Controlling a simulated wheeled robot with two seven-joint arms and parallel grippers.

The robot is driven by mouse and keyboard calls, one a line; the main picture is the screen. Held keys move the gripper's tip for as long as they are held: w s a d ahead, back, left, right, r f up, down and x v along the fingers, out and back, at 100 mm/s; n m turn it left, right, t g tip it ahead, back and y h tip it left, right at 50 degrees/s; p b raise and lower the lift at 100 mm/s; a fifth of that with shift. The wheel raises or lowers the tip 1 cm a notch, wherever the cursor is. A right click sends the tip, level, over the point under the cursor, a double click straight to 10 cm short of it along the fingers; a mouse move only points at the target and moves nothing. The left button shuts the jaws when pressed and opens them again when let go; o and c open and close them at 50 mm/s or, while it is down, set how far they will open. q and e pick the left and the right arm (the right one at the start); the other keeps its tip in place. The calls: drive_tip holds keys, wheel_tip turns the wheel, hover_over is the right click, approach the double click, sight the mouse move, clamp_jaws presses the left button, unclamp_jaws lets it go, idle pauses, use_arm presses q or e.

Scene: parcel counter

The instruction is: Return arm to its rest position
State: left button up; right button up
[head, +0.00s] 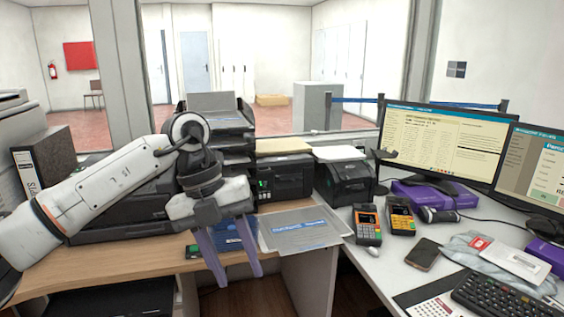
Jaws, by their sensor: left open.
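My left arm comes in from the left edge of the head view and reaches over the wooden counter. My left gripper (236,262) points downward near the counter's front edge, with its two purple-grey fingers apart. I see nothing between the fingers. My right gripper does not show in this view.
Grey printed envelopes (300,231) lie just right of the gripper. Behind stand black printers (283,178) and a stack of trays (220,118). At right are card terminals (367,223), a phone (423,255), monitors (445,142) and a keyboard (505,303). A binder (28,172) stands at left.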

use_arm(q)
drive_tip(key=s+d+n+h, duration=0.1)
drive_tip(key=s+d+h, duration=0.2)
drive_tip(key=d+h, duration=0.3)
drive_tip(key=s+d+g+h, duration=0.1)
drive_tip(key=s+d+h, duration=0.2)
drive_tip(key=d+h, duration=0.3)
drive_tip(key=s+d+n+h, duration=0.1)
drive_tip(key=s+d+h, duration=0.3)
drive_tip(key=d, duration=0.4)
drive_tip(key=w+a+f+n+t+p, duration=0.1)
drive_tip(key=w+a+n+t, duration=0.45)
drive_tip(key=n+t, duration=0.75)
drive_tip(key=a+f+n+t+y, duration=0.6)
drive_tip(key=a+f+n+y, duration=0.5)
drive_tip(key=f, duration=0.3)
drive_tip(key=s+a+f+n+g+y, duration=0.2)
drive_tip(key=s+a+f+n+g, duration=0.1)
drive_tip(key=s+f, duration=0.6)
drive_tip(key=s+a+f+n+g+y+p, duration=0.1)
drive_tip(key=s+a+f+n+g+y, duration=0.2)
drive_tip(key=s+a+f+g, duration=0.2)
drive_tip(key=s+a+f, duration=0.3)
drive_tip(key=s+f, duration=0.2)
drive_tip(key=f, duration=0.1)
drive_tip(key=shift+s+f+n+y, duration=0.2)
drive_tip(key=shift+s+n+y, duration=0.05)
drive_tip(key=shift+n+y, duration=0.05)
